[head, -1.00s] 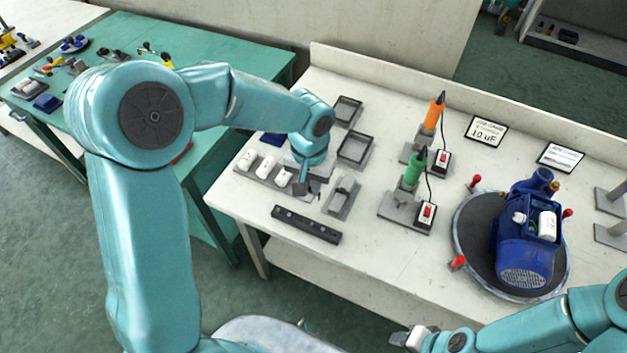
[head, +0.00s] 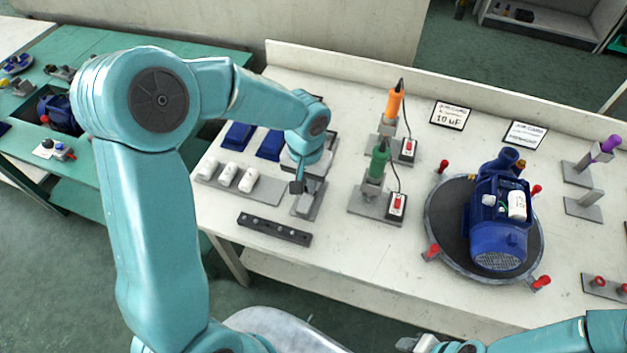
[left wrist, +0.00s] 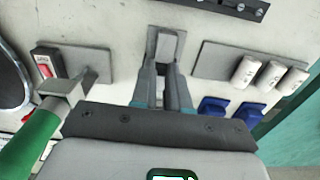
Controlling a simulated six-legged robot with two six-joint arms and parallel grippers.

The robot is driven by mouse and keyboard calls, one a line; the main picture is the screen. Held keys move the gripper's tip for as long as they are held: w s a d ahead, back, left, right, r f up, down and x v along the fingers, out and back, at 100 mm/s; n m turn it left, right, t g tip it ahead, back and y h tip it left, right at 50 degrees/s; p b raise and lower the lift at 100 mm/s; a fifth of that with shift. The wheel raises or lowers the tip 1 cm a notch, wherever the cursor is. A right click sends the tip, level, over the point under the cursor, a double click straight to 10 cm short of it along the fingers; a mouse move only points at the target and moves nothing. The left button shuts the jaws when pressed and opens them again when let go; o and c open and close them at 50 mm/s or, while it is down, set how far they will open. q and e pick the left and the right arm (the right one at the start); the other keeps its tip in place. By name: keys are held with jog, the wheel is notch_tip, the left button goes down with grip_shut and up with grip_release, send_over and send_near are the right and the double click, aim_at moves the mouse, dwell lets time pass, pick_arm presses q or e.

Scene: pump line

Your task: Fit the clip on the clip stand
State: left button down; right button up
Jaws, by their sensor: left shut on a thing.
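The clip stand (head: 309,204) is a small grey plate with a raised light grey block, near the front left of the white bench. It also shows at the top centre of the left wrist view (left wrist: 178,33). My left gripper (head: 297,187) is over the stand, its jaws closed on a small dark piece that I take for the clip. In the left wrist view my left gripper (left wrist: 166,72) has its fingertips at the stand's block; the clip is mostly hidden there, and I cannot tell if it touches the block. My right gripper (head: 420,343) shows only partly at the bottom edge.
A holder with white cylinders (head: 229,174) and blue pieces (head: 238,135) lie left of the stand. A dark bar (head: 274,229) lies in front. Green (head: 378,162) and orange (head: 394,104) tools stand to the right, then a blue pump (head: 498,215) on a round plate.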

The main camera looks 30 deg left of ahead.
aim_at(303, 206)
pick_arm(q)
jog(key=shift+a+f, duration=0.5)
jog(key=shift+a, duration=0.1)
jog(key=shift+s+d+f+b, duration=0.1)
jog(key=shift+s+f+b, duration=0.1)
jog(key=shift+f+b, duration=0.5)
jog(key=shift+w+f+b, duration=0.1)
jog(key=shift+f+b, duration=0.5)
jog(key=shift+f, duration=0.3)
jog(key=shift+f+b, duration=0.55)
jog(key=shift+f, duration=0.25)
jog(key=shift+f+b, duration=0.7)
jog(key=shift+r, duration=0.1)
jog(key=shift+b, duration=0.45)
